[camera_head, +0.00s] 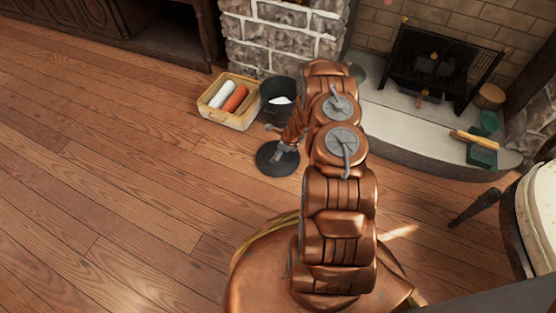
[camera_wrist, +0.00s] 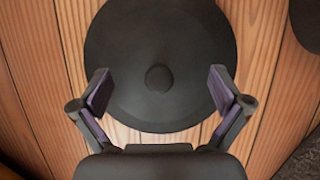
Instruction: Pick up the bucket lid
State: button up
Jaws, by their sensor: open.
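The bucket lid (camera_head: 277,158) is a dark round disc lying on the wooden floor in front of the bucket in the head view. In the wrist view the lid (camera_wrist: 160,35) fills the upper middle, with a round knob (camera_wrist: 159,79) at its centre. My gripper (camera_wrist: 160,90) is open above the lid, with its fingertips on either side of the knob and apart from it. The dark bucket (camera_head: 277,113) stands just behind, with something white inside.
A wicker basket (camera_head: 229,119) with rolled white and orange cloths stands left of the bucket. A stone pillar (camera_head: 275,45) and a raised hearth (camera_head: 400,135) lie behind and to the right. A round table (camera_head: 528,240) is at the far right. The floor at left is clear.

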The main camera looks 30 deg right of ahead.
jog(key=shift+f, duration=0.35)
jog(key=shift+a, duration=0.1)
jog(key=c, duration=1.7)
